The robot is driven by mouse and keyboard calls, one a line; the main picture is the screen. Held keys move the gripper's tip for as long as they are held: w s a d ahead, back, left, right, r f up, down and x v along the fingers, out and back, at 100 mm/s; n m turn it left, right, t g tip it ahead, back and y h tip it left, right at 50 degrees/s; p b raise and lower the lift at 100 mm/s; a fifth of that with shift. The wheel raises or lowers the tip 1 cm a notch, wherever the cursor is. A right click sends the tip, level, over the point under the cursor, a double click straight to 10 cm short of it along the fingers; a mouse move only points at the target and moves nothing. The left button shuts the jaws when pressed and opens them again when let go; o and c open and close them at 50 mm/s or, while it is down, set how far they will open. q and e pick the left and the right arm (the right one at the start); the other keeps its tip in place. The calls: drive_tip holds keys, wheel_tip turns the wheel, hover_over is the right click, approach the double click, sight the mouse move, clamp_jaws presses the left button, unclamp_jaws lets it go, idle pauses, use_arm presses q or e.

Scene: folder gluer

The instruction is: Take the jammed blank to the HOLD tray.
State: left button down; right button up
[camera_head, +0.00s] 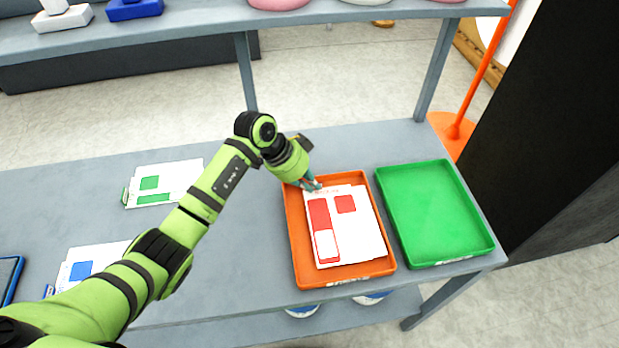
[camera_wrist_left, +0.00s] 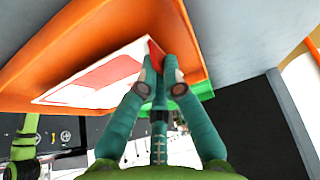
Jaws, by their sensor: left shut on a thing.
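The white blank with red panels (camera_head: 352,238) lies in or just above the orange tray (camera_head: 378,268), a little askew to its walls. My left gripper (camera_head: 313,186) is shut on the blank's far edge, near the tray's far left corner. In the left wrist view the teal fingers (camera_wrist_left: 160,72) are closed at the edge of the red-printed blank (camera_wrist_left: 95,80), with the orange tray (camera_wrist_left: 60,48) behind it. Whether the blank rests fully on the tray floor cannot be told. The tray labels are too small to read. My right gripper is not in view.
An empty green tray (camera_head: 435,212) stands to the right of the orange one, near the table's right end. White blanks with green print (camera_head: 165,182) and blue print (camera_head: 95,262) lie on the grey table (camera_head: 240,255) at left. A shelf (camera_head: 210,30) runs above the back.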

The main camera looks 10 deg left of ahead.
use_arm(q)
drive_tip(key=shift+f, duration=0.45)
drive_tip(key=c, duration=1.3)
unclamp_jaws()
drive_tip(key=o, duration=0.6)
drive_tip(key=shift+r, duration=0.1)
wheel_tip(320, 180, up, 8)
drive_tip(key=p, duration=0.8)
